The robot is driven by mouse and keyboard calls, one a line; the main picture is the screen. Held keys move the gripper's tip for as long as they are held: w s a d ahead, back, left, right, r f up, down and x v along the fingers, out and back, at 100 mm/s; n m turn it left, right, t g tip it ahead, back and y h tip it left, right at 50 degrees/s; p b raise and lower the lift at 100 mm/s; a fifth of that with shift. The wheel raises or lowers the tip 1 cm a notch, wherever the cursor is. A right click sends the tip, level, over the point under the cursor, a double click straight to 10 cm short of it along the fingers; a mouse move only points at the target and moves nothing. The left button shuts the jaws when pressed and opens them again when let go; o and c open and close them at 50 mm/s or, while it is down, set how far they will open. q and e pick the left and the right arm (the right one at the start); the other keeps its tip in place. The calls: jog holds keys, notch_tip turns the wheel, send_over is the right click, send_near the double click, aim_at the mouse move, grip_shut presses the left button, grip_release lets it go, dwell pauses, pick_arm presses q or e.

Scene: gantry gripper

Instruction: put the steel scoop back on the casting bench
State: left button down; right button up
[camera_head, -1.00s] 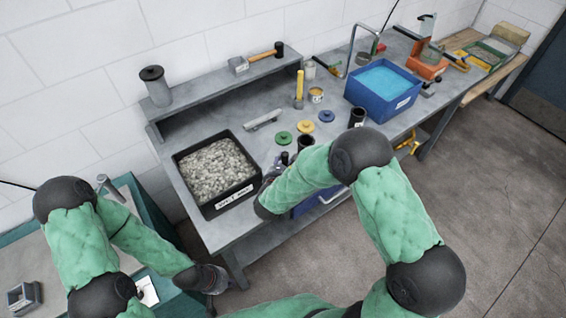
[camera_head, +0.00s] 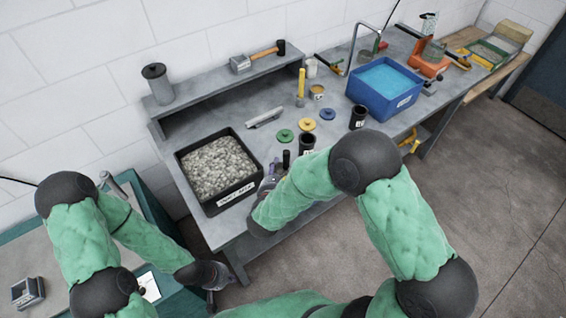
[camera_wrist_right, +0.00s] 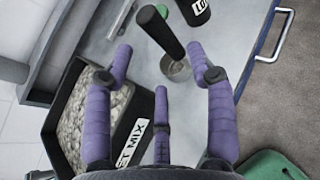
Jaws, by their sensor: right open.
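An upright black-handled tool with a round steel foot (camera_wrist_right: 178,68) stands on the casting bench (camera_head: 228,231). Its black handle also shows in the head view (camera_head: 286,160). I cannot tell whether it is the steel scoop. A long silver piece (camera_head: 265,118) lies farther back on the bench; I cannot tell if it is a scoop either. My right gripper (camera_wrist_right: 158,62) is open, its purple fingers spread around the black handle in the picture, with no clear contact. In the head view it is partly hidden by my forearm. My left gripper (camera_head: 212,276) hangs low left of the bench, its fingers unclear.
A black tray of grey mix (camera_head: 250,186) stands left of my right gripper. A black labelled cup (camera_head: 307,143) stands close by. Coloured lids and a blue water tub (camera_head: 385,103) are farther right. A raised shelf (camera_head: 215,88) runs along the back.

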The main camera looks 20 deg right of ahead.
jog(key=s+f+m+g+y, duration=0.2)
jog(key=s+f+m+g, duration=0.6)
jog(key=s, duration=0.5)
jog(key=s+f+m+g+y, duration=0.2)
jog(key=s+f+m+g, duration=0.45)
jog(key=s, duration=0.65)
jog(key=s+a+f+m+g+y, duration=0.2)
jog(key=a+f+m+y, duration=0.2)
jog(key=m, duration=0.1)
jog(key=w+f+m+t+y, duration=0.2)
jog(key=w+f+m+t, duration=0.2)
jog(key=m, duration=0.9)
jog(key=shift+w+d+f+m+t, duration=0.35)
jog(key=shift+w+f, duration=0.2)
jog(key=shift+w, duration=0.65)
jog(key=shift+f, duration=0.1)
